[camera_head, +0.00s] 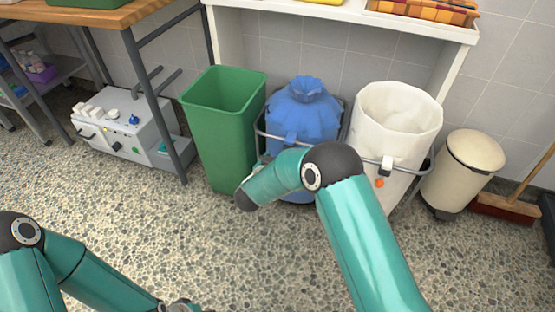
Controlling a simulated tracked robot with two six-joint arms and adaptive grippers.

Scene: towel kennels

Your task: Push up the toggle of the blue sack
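The blue sack (304,108) hangs upright in a grey metal hoop frame, its top gathered into a bunched neck. A small light-blue piece (291,138) shows on its front at the hoop; I cannot tell whether it is the toggle. My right arm comes in from the lower right, bends in front of the sack and hides its lower part. The dark wrist end of that arm is left of the sack, in front of the green bin; I cannot make out gripper fingers there.
A green bin (224,120) stands left of the sack. An open white sack (394,125) with a white clip and orange piece hangs right. Beyond it are a cream pedal bin (464,168) and a broom (507,207). A white shelf (350,14) overhangs the sacks.

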